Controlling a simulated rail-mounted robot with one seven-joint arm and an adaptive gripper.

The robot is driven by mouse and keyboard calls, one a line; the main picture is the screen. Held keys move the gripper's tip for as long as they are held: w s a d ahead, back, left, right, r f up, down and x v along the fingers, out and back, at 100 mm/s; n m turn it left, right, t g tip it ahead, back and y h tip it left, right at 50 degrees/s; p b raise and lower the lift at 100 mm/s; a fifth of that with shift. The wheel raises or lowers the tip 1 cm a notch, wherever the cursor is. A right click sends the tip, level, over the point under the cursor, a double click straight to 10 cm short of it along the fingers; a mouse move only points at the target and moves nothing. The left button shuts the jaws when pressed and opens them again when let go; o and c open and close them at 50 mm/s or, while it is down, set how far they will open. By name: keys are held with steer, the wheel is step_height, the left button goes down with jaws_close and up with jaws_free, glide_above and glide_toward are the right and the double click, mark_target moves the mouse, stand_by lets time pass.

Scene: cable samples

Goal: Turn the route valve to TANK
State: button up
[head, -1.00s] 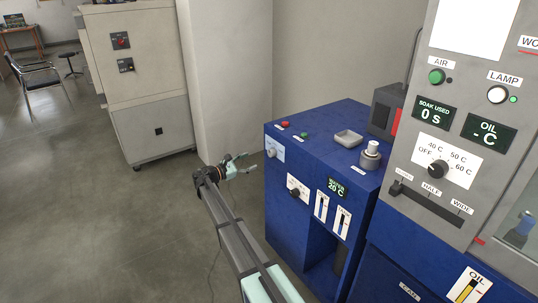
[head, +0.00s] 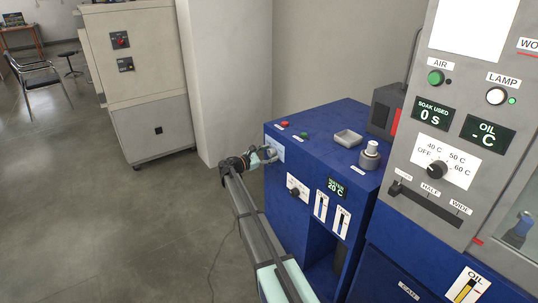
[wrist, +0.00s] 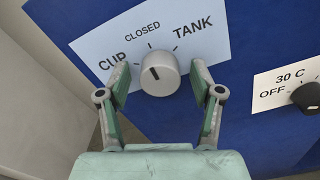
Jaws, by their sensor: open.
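The route valve is a round grey knob (wrist: 160,74) on a pale plate (wrist: 95,48) marked CUP, CLOSED and TANK. A narrow gap seems to show on each side; contact cannot be told. In the head view my gripper (head: 264,155) is at the upper left of the blue cabinet's front and partly covers the valve plate (head: 276,150).
The blue cabinet (head: 320,125) also carries a heater dial (head: 294,191), marked OFF and 30 C in the wrist view (wrist: 308,96), to the right of the valve. A WATER display (head: 336,188) sits beyond it. Open floor lies to the left.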

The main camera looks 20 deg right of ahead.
steer(key=c, duration=1.2)
steer(key=shift+o, duration=0.3)
steer(key=shift+b, duration=0.35)
steer(key=shift+f+m+b, duration=0.2)
steer(key=shift+m+b, duration=0.65)
steer(key=shift+m, duration=0.25)
steer(key=m+b, duration=0.7)
steer(key=m, duration=0.1)
steer(key=shift+b, duration=0.4)
steer(key=shift+r+m+b, duration=0.15)
steer(key=shift+m+b, duration=0.45)
steer(key=shift+m, duration=0.3)
